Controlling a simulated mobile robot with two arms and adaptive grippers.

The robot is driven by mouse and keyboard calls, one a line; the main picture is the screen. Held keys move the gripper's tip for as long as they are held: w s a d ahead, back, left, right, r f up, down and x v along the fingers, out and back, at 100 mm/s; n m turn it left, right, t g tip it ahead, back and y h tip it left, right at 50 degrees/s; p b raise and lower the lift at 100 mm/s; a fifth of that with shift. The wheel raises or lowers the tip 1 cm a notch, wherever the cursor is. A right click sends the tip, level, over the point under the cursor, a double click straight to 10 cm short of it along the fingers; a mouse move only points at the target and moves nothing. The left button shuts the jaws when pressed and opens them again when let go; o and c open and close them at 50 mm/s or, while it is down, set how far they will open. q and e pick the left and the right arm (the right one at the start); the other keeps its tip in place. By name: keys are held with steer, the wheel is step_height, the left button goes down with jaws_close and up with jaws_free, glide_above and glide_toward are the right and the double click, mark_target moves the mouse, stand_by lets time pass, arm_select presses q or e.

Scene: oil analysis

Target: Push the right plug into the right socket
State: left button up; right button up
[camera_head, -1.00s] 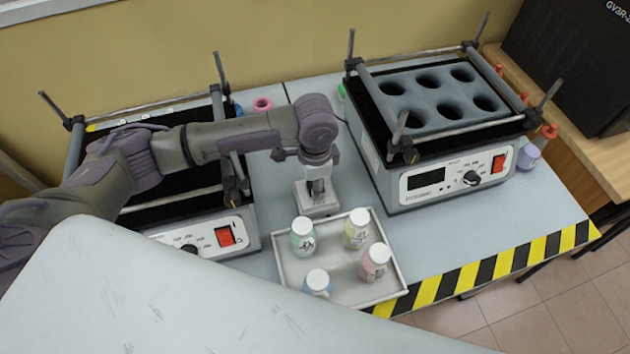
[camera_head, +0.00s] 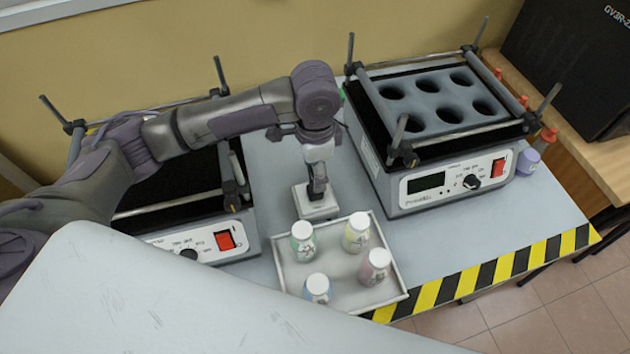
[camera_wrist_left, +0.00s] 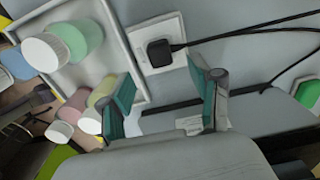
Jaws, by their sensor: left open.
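My left gripper (camera_head: 317,188) points down over a white socket plate (camera_head: 318,208) on the bench, behind the bottle tray. In the left wrist view the gripper (camera_wrist_left: 162,76) is open, its two teal-padded fingers apart with nothing between them. A white socket plate (camera_wrist_left: 143,38) there holds a black plug (camera_wrist_left: 159,52) with a black cable leading right. This plug lies beyond the fingertips, apart from them. I cannot tell whether it is fully seated. A second cable shows at the right, but its plug is not visible. My right gripper is not in view.
A tray (camera_head: 383,292) with several capped bottles stands just in front of the socket. A device with a holed block (camera_head: 425,105) stands to the right and another device (camera_head: 205,245) to the left. Bare bench lies right of the tray.

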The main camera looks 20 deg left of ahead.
arm_select(q)
steer(key=shift+r, duration=2.3)
steer(key=shift+f, duration=0.1)
